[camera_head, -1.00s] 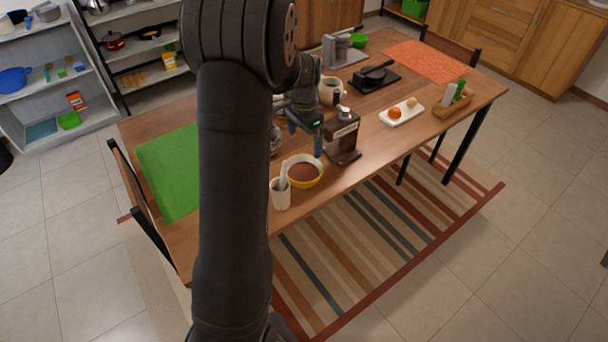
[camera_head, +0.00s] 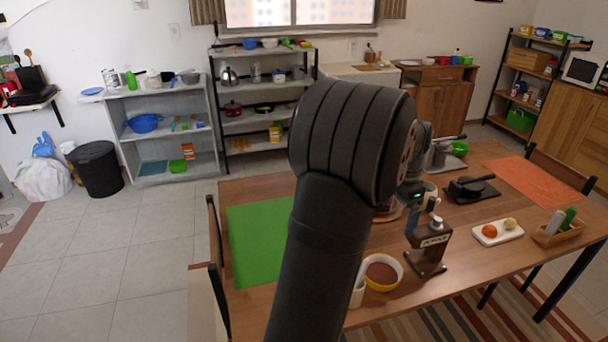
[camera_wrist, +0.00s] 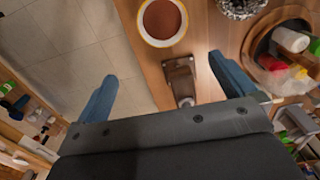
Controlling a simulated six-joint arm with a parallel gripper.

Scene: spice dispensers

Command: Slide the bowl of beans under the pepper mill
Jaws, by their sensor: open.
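The bowl of beans (camera_head: 382,273) is yellow outside with a pale rim and reddish-brown contents. It stands on the table near the front edge, left of the pepper mill (camera_head: 428,258), a dark upright dispenser with a pale label. My gripper (camera_head: 411,222) is behind and above them, partly hidden by my arm. In the wrist view, my open gripper (camera_wrist: 162,70) has blue fingers spread wide with nothing held. The mill (camera_wrist: 180,78) shows between them, nearer the right finger. The bowl (camera_wrist: 164,20) lies beyond the fingertips at the top, apart from the gripper.
A pale cup (camera_head: 358,292) stands close left of the bowl, partly behind my arm. A white tray (camera_head: 485,240) with an orange-red and a yellowish item is to the right. A green mat (camera_head: 255,240) leaves clear room at the left. A round tray (camera_wrist: 250,45) with bottles shows in the wrist view.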

